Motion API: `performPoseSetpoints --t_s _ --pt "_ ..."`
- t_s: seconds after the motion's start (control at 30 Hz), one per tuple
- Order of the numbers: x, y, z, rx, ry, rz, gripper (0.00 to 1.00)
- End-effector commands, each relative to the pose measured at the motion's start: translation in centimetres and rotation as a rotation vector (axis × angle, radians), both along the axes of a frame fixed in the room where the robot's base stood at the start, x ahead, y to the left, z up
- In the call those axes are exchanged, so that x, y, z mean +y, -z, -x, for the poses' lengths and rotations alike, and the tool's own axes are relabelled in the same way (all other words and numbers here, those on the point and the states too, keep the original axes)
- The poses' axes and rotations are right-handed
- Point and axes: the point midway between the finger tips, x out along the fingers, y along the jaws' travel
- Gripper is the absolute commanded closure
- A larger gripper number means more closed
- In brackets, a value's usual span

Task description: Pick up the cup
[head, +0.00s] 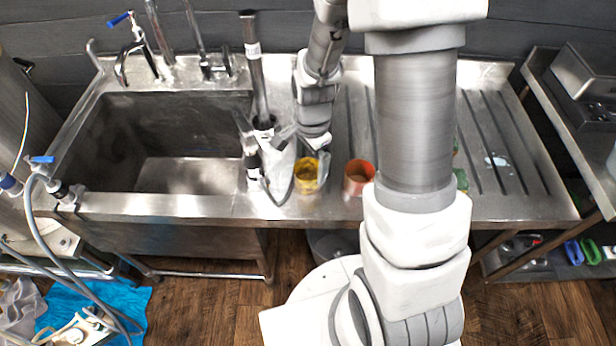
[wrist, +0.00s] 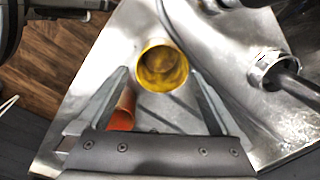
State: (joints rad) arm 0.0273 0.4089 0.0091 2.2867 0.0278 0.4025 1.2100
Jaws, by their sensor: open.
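A yellow cup (head: 306,186) stands upright near the front edge of the steel counter, right of the sink. In the wrist view the yellow cup (wrist: 162,66) shows its open top, just beyond and between my fingertips. An orange cup (head: 358,178) stands just to its right in the head view. In the wrist view the orange cup (wrist: 122,112) is partly hidden behind my left finger. My gripper (head: 307,152) is open over the yellow cup; its fingers (wrist: 158,75) are spread and hold nothing. Whether a finger touches the cup cannot be told.
The sink basin (head: 165,140) lies to the left. A dark upright pipe (head: 255,75) stands between the sink and the cups; its collar (wrist: 268,68) is right of the yellow cup in the wrist view. The grooved drainboard (head: 505,150) on the right is mostly clear.

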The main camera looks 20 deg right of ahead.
Motion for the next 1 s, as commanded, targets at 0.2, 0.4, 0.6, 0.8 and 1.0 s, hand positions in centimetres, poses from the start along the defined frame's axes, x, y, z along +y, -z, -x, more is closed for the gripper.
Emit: performPoseSetpoints --t_s 0.2,0.4,0.6,0.8,1.0 --pt "0.6 3.0 -0.1 0.004 -0.001 -0.001 0.00" --pt "0.6 4.3 -0.2 0.002 0.001 0.000 0.00" --pt "0.6 4.3 -0.3 0.001 0.000 -0.001 0.00" --pt "0.6 4.3 -0.2 0.001 0.000 -0.001 0.32" --pt "0.6 4.3 -0.2 0.001 0.000 -0.001 0.68"
